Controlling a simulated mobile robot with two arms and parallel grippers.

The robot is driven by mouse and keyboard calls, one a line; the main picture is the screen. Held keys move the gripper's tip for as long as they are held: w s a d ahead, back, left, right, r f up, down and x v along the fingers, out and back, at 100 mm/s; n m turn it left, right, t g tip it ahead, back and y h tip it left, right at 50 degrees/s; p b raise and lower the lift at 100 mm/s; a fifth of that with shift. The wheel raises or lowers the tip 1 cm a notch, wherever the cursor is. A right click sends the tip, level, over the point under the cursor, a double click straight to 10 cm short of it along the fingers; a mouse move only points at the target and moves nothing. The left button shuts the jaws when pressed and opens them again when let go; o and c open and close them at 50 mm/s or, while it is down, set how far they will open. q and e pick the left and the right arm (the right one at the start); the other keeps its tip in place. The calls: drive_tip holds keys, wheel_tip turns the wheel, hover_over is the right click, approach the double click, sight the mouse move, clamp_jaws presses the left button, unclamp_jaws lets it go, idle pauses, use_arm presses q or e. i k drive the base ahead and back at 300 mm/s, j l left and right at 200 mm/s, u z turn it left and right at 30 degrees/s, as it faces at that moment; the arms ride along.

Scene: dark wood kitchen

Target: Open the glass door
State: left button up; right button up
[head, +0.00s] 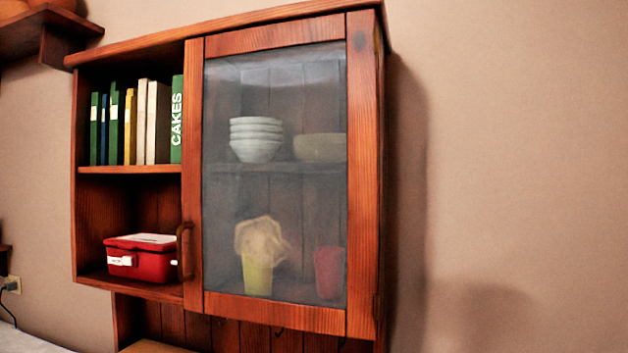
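The glass door (275,190) is the right part of a wooden wall cabinet in the head view. It has a reddish wood frame around a greyish see-through pane, and it looks shut. Its dark curved handle (184,251) is on the lower left side of the frame. The hinge side appears to be on the right. Neither of my grippers shows in this view, so their distance from the handle cannot be told.
Open shelves left of the door hold several books (135,122) and a red box (142,258) close to the handle. Behind the glass are stacked bowls (256,140), a wide bowl (320,147), a yellow cup (257,275) and a red cup (328,272). Bare wall lies right.

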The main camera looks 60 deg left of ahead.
sight(358, 320)
drive_tip(key=u, duration=2.15)
